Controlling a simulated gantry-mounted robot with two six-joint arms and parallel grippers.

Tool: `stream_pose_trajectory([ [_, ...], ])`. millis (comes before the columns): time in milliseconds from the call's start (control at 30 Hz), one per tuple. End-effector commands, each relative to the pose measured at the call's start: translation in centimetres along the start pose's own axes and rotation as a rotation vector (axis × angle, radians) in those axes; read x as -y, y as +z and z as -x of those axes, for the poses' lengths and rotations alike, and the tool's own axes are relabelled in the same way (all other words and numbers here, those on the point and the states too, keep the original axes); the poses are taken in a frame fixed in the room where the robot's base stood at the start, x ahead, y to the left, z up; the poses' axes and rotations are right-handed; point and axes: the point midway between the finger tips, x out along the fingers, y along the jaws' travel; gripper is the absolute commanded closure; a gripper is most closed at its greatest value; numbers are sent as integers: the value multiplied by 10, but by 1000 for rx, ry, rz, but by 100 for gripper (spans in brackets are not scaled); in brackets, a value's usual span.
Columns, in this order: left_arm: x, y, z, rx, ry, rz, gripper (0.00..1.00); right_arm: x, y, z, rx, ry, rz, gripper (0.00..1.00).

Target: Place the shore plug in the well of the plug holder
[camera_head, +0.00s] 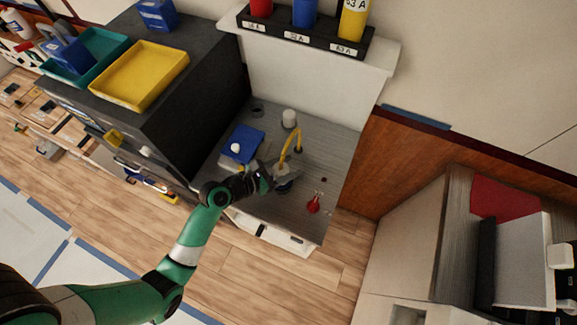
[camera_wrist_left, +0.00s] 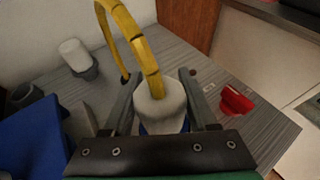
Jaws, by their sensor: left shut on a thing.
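The shore plug (camera_wrist_left: 160,105) has a pale rounded back, a blue part below it and a yellow cable arching up from its top. My left gripper (camera_head: 280,178) is shut on it over the grey counter; in the left wrist view the two fingers stand on either side of the plug. The plug's lower end is hidden, so I cannot tell whether it touches the counter. A dark round cup (camera_head: 257,110), which may be the plug holder, stands at the back of the counter; it also shows in the left wrist view (camera_wrist_left: 24,95). My right gripper is out of view.
A white cylinder in a grey cup (camera_head: 289,118) stands at the back. A blue box (camera_head: 244,143) lies left of my gripper. The yellow cable (camera_head: 291,138) loops down to the counter. A red object (camera_head: 313,205) lies right. A dark cabinet (camera_head: 195,110) borders the left.

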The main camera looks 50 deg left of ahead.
Motion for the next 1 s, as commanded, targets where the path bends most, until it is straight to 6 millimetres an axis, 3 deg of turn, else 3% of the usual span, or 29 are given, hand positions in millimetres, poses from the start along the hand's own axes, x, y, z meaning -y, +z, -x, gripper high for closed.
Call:
stream_pose_trajectory([
  [133,0,-2,-1,2,0,0,100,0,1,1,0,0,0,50],
  [167,0,-3,-1,-1,0,1,40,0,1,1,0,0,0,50],
  [333,0,-3,-1,-1,0,0,12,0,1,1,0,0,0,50],
  [733,0,0,8,-3,1,2,12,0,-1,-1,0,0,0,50],
  [967,-1,0,61,-1,6,4,12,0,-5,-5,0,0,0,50],
  [1000,-1,7,74,-5,5,6,12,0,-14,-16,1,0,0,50],
])
